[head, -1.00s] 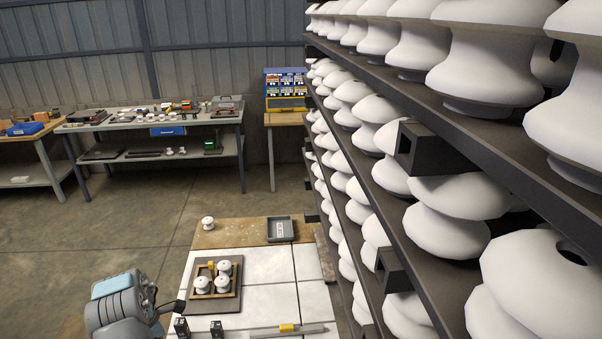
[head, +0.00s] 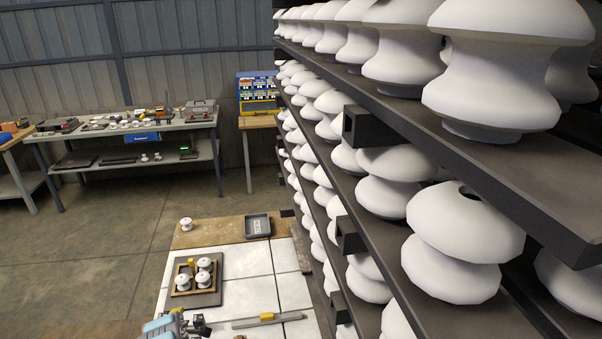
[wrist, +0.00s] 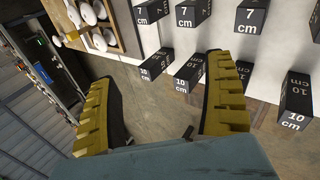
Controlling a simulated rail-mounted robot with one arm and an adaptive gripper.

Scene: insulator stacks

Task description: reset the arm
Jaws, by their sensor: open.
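My gripper shows in the wrist view (wrist: 165,75) with its two yellow ribbed fingers spread wide and nothing between them. In the head view, part of my arm's end shows at the bottom edge, at the near side of the white-tiled table (head: 245,295); most of the arm is out of frame. Black blocks marked "10 cm" (wrist: 187,75) and "7 cm" (wrist: 250,18) lie beyond the fingertips in the wrist view, apart from them.
A wooden tray (head: 210,289) holds white insulators. A lone insulator (head: 187,224) and a grey tray (head: 258,225) are at the table's far end. A ruler-like bar (head: 285,317) lies nearer. A tall rack (head: 480,135) of insulators fills the right. Floor at left is open.

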